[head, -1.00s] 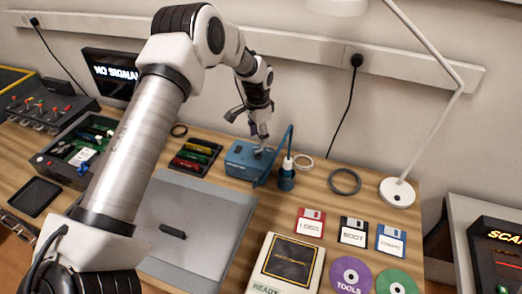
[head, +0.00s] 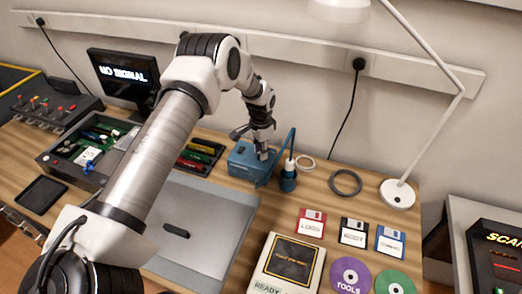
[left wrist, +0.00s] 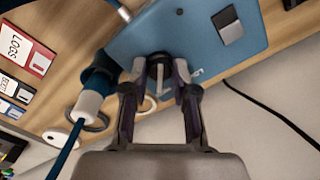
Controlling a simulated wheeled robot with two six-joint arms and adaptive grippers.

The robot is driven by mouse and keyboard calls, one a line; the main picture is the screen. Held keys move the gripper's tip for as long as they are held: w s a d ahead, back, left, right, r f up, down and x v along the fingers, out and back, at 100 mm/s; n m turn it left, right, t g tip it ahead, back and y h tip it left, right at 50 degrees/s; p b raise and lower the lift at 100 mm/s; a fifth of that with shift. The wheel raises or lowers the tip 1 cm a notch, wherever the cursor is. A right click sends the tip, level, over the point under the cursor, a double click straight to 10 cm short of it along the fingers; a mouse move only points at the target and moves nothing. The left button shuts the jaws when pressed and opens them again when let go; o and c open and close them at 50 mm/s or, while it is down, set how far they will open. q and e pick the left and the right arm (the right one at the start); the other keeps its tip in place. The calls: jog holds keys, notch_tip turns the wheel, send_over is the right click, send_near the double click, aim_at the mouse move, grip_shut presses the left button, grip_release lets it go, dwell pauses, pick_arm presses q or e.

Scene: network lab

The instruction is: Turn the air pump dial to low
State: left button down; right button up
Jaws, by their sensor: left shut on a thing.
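The air pump (head: 240,163) is a blue box at the back of the bench. In the left wrist view the pump's blue top (left wrist: 180,30) fills the upper middle, with a grey and black switch (left wrist: 228,26) on it. My left gripper (head: 264,153) reaches down onto the pump top from above. In the left wrist view its fingers (left wrist: 160,70) are closed around the dial, a small grey knob (left wrist: 161,86). The fingers hide most of the dial, and I cannot read its setting. My right gripper is not in view.
A blue fitting (head: 288,178) with a blue hose stands right of the pump. A tray of coloured pieces (head: 200,157) lies left of it. Cable rings (head: 345,182), a lamp base (head: 397,194), floppy disks (head: 312,222) and discs (head: 350,275) lie to the right.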

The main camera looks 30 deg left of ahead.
pick_arm(q)
jog(key=shift+n, duration=0.3)
jog(key=n, duration=0.3)
jog(key=shift+b, duration=0.35)
jog(key=n, duration=0.3)
jog(key=shift+n, duration=0.4)
jog(key=n, duration=0.3)
jog(key=shift+n, duration=2.3)
jog(key=c, duration=0.9)
grip_release()
